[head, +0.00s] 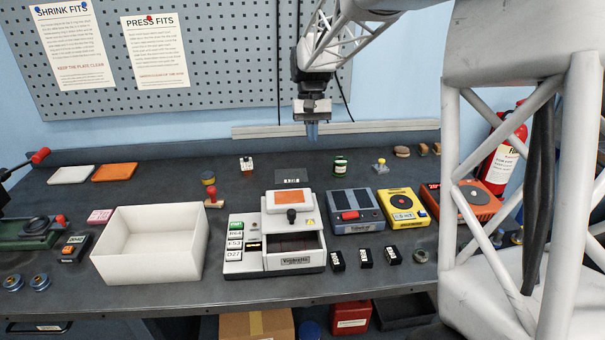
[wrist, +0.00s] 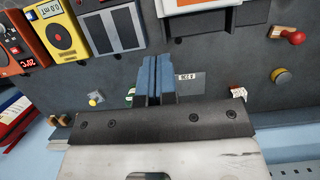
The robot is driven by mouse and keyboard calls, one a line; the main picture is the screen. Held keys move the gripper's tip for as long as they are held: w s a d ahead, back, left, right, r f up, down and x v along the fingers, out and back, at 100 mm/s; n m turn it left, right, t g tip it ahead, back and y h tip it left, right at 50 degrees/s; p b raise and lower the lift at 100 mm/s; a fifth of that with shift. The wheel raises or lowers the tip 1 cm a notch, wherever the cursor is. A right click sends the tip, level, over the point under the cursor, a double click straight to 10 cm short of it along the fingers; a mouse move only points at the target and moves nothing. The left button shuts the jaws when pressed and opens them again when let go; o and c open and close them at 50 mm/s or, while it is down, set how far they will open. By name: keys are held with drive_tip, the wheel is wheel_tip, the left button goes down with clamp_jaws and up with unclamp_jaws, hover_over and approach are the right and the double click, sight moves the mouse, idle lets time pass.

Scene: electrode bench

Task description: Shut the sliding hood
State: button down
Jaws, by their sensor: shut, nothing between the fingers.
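The sliding hood (head: 289,202) is a white cover with an orange panel and a dark knob (head: 291,216) on a white bench device (head: 300,261). The hood sits toward the back of the device, and the dark chamber (head: 296,243) in front of it is uncovered. My gripper (head: 312,131) hangs in the air above and behind the hood, fingers pointing down, apart from it. Its blue fingers (wrist: 158,78) are shut and empty.
A white open box (head: 150,245) stands left of the device. A grey two-panel unit (head: 354,209) and a yellow meter (head: 403,207) stand to its right. A red-handled stamp (head: 212,196) is behind left. Small black blocks (head: 365,257) lie in front right.

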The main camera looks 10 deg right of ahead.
sight(309, 202)
drive_tip(key=w+a+f+g, duration=0.1)
drive_tip(key=w+a+f, duration=0.1)
drive_tip(key=w, duration=0.4)
drive_tip(key=shift+w+f, duration=0.35)
drive_tip(key=shift+f, duration=0.45)
drive_tip(key=shift+f, duration=0.1)
drive_tip(key=s+f, duration=0.7)
drive_tip(key=f, duration=0.2)
drive_tip(key=shift+s, duration=0.4)
drive_tip(key=shift+s, duration=0.1)
drive_tip(key=shift+s+f, duration=0.15)
drive_tip(key=shift+s, duration=3.65)
